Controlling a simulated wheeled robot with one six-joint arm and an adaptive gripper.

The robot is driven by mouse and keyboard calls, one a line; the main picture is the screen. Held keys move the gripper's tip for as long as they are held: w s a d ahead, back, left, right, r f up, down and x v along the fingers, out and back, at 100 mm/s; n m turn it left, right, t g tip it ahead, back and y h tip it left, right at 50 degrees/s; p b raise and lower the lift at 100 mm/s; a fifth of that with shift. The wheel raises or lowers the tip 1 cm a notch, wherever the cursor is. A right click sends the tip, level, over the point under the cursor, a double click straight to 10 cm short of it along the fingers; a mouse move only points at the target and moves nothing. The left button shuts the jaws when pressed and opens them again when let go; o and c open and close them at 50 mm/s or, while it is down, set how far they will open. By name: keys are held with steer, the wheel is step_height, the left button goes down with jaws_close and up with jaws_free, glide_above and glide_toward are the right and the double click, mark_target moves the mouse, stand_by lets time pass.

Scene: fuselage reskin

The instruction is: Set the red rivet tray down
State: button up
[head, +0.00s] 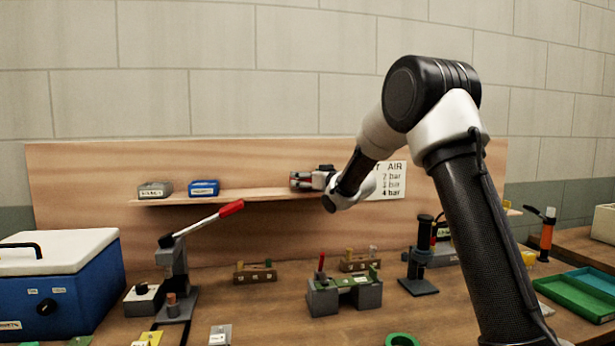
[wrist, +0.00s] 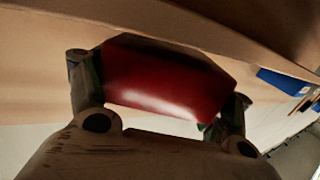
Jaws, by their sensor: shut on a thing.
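The red rivet tray (head: 299,180) is at the wooden shelf (head: 240,196) on the back board, to the right of the other trays. In the wrist view the red tray (wrist: 165,82) fills the space between the two fingers. My gripper (head: 312,181) is shut on it, reaching in from the right. The tray looks level and at shelf height; I cannot tell whether its underside touches the shelf. The fingers hide part of its sides.
A blue tray (head: 204,188) and a grey tray (head: 155,189) stand on the shelf to the left, with a gap before the red one. A white sign (head: 392,181) hangs behind my arm. Below, a lever press (head: 176,270) with a red handle rises near the shelf.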

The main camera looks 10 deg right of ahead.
steer(key=shift+f, duration=0.5)
stand_by(0.3)
steer(key=o, duration=1.2)
